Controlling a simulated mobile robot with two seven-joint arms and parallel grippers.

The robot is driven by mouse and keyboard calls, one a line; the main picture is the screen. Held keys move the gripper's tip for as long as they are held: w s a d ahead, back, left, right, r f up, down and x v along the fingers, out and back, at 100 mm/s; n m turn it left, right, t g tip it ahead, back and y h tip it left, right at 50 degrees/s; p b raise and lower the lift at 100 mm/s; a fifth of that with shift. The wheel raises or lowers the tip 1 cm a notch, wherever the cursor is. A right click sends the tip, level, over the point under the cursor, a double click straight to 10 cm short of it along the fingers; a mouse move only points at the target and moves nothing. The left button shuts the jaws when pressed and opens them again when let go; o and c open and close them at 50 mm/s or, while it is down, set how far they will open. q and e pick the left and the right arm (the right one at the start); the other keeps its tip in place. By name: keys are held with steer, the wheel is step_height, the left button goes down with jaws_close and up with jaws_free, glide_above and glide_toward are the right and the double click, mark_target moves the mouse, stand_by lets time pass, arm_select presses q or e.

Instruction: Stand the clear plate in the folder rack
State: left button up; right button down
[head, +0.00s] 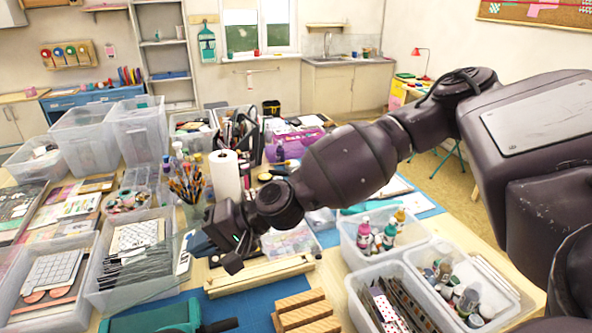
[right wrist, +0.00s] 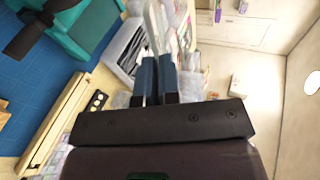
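My right gripper (head: 228,250) hangs over the middle of the work table, at the end of the arm coming in from the right. In the right wrist view its two blue-grey fingers (right wrist: 156,78) are close together around a thin, see-through strip, which looks like the clear plate (right wrist: 154,35) seen edge-on. The plate stretches away beyond the fingertips and is hard to make out in the head view. A slatted wooden block (head: 305,312), apparently the folder rack, stands on the blue mat at the bottom centre, below and to the right of the gripper. My left gripper is not in view.
A teal tool with a black handle (head: 160,318) lies left of the slatted block. A wooden bar frame (head: 260,277) lies behind the block. Clear bins with pens (head: 135,262) and paint bottles (head: 378,235) flank the blue mat (head: 250,308). A paper roll (head: 225,175) stands behind.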

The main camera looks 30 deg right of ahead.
steer(key=w+d+r+n+g+h, duration=0.1)
steer(key=d+r+n+g+h, duration=0.1)
steer(key=d+n, duration=0.4)
steer(key=w+d+r+n+g+h+p, duration=0.1)
steer(key=d+r+n+g+h, duration=0.1)
steer(key=d+n+h, duration=0.3)
steer(key=w+d+r+n+g+h+p, duration=0.1)
steer(key=d+r+n+g+h, duration=0.1)
steer(key=d+n, duration=0.7)
steer(key=shift+d+r+g+h, duration=0.2)
steer(key=shift+d+g+h, duration=0.4)
steer(key=shift+d+h, duration=0.55)
steer(key=shift+r, duration=0.1)
steer(key=s+f, duration=0.3)
steer(key=f, duration=2)
steer(key=shift+a, duration=0.4)
steer(key=shift+s, duration=0.15)
